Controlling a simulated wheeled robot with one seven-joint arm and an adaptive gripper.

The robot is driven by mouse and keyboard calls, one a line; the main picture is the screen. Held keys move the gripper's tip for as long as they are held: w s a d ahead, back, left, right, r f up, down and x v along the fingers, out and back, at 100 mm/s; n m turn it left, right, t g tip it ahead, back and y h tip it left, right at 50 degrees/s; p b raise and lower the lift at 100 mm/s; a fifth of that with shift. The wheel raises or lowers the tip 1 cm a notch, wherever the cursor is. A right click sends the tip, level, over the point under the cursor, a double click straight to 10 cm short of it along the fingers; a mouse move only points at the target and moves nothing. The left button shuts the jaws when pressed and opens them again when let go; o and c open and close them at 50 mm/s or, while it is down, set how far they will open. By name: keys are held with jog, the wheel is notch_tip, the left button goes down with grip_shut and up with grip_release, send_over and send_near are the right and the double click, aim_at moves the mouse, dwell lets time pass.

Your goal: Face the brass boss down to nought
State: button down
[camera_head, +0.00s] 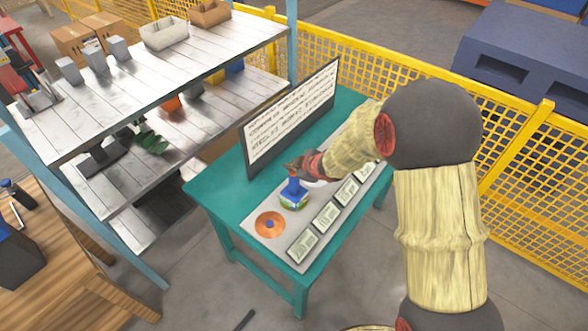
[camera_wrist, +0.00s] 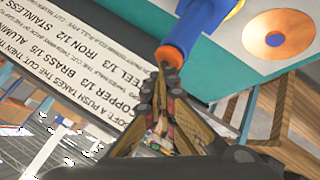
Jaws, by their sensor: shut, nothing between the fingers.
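My gripper (camera_wrist: 165,68) is shut, with its fingertips at the end of a blue post (camera_wrist: 182,32); I cannot tell whether they touch it. In the head view my gripper (camera_head: 291,168) is just above the blue post (camera_head: 294,188), which stands upright on a base with a coloured band. An orange, copper-coloured disc (camera_head: 262,229) with a small blue-grey centre lies on the grey plate (camera_head: 258,242) in front. It also shows in the wrist view (camera_wrist: 295,28). I cannot tell which part is the brass boss.
A sign board (camera_head: 290,115) stands along the back of the green table (camera_head: 215,180); its print names metals with fractions. Several pale cards (camera_head: 326,215) line the plate's right side. Shelving (camera_head: 130,90) stands left, a yellow mesh fence (camera_head: 520,180) behind and right.

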aim_at(292, 172)
jog(key=shift+r+p, duration=1)
jog(key=shift+r, duration=0.05)
notch_tip(292, 172, up, 5)
jog(key=p, duration=0.5)
jog(key=shift+d+f, duration=0.1)
dwell(0.7)
